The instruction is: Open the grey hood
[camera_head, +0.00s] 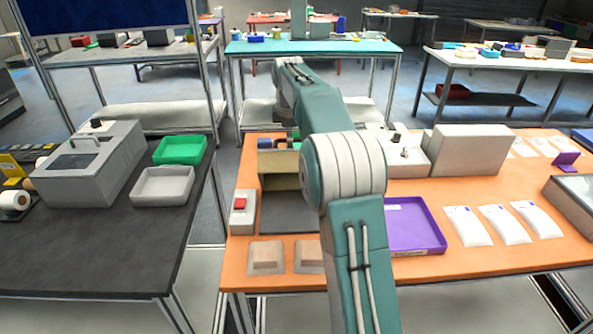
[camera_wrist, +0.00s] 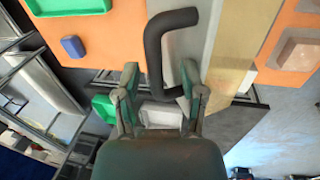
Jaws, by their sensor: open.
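In the wrist view a dark, bent bar handle (camera_wrist: 154,48) stands on a grey panel (camera_wrist: 188,42), which appears to be the grey hood. My gripper (camera_wrist: 160,82) is open, with its two fingertips on either side of the handle's lower end. The handle lies between or just beyond the fingertips; I cannot tell whether they touch it. In the head view my arm covers part of a station with a tan panel (camera_head: 278,172) and a dark grey base (camera_head: 288,213) on the orange table. My gripper and the handle are hidden there.
The orange table (camera_head: 470,195) also holds a red-button box (camera_head: 242,212), beige trays (camera_head: 265,258), a purple tray (camera_head: 415,228), white packets (camera_head: 468,226) and a grey box (camera_head: 468,150). A black table (camera_head: 100,250) at left carries a grey machine (camera_head: 90,165) and a green tray (camera_head: 181,150).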

